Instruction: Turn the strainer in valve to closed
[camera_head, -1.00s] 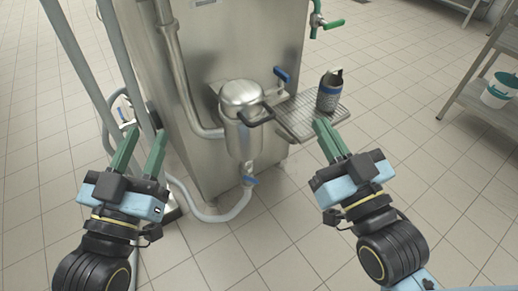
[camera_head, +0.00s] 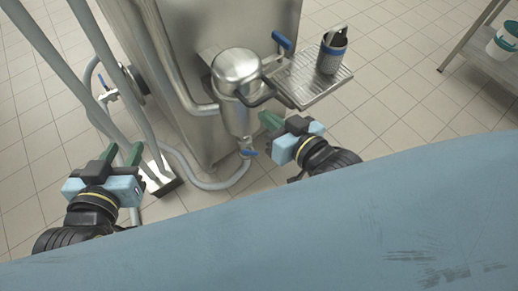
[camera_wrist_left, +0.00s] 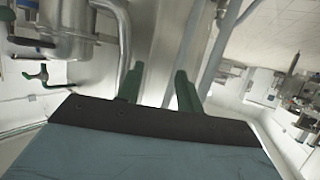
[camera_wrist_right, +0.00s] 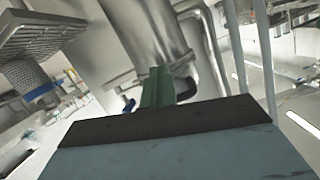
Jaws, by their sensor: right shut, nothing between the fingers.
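The metal strainer pot (camera_head: 236,72) with a domed lid stands against the steel machine. A blue-handled valve (camera_head: 247,153) sits on the pipe under it, and another blue handle (camera_head: 283,42) is at its upper right. I cannot tell which is the strainer in valve. My right gripper (camera_head: 266,119) is shut and empty, just right of the strainer's lower part.
A drip tray (camera_head: 306,90) holds a grey and blue cup (camera_head: 331,50) right of the strainer. Hoses and another blue-handled valve (camera_head: 108,95) are at the left. A shelf with a white bucket (camera_head: 507,41) stands far right. Tiled floor is open around the machine.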

